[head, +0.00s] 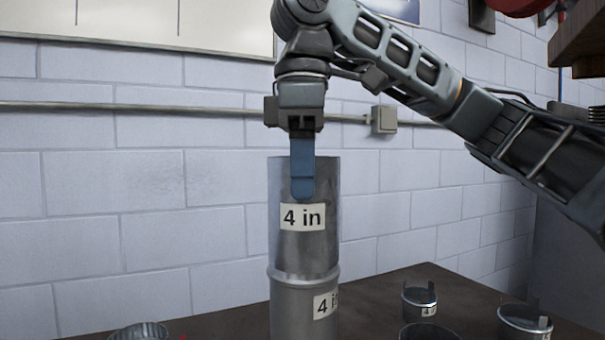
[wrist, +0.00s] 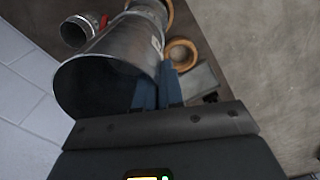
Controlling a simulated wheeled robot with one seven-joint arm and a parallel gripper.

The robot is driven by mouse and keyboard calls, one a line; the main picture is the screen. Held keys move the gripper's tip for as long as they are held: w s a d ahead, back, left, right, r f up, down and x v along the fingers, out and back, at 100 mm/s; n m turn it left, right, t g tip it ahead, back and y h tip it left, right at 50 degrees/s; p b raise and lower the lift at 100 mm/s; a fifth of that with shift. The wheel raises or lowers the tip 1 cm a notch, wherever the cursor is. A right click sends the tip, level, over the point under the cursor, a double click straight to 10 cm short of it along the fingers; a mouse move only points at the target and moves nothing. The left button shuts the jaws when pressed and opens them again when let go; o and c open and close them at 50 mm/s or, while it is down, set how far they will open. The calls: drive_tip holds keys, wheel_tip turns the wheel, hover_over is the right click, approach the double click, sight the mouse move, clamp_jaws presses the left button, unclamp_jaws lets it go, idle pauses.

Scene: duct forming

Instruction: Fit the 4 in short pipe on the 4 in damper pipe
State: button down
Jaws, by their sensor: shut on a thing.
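The 4 in short pipe (head: 305,242) is a grey metal tube with a "4 in" label, upright in the head view. It stands in line on top of the 4 in damper pipe (head: 290,307), meeting it at a raised ring; how deep they overlap cannot be told. My gripper (head: 302,190) points down with its blue fingers shut on the short pipe's upper wall. In the wrist view the gripper (wrist: 158,92) pinches the rim of the short pipe (wrist: 112,58), whose open end faces the camera. The damper pipe's lower part is out of the head view.
A dark table (head: 232,322) bears several short metal fittings, among them a labelled one (head: 419,302) and another at right (head: 525,322). A ribbed metal piece (head: 140,333) lies at front left. The wrist view shows a tan ring (wrist: 194,50). A block wall stands behind.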

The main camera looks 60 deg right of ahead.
drive_tip(key=shift+f, duration=0.4)
drive_tip(key=c, duration=1.2)
unclamp_jaws()
drive_tip(key=shift+r, duration=3.9)
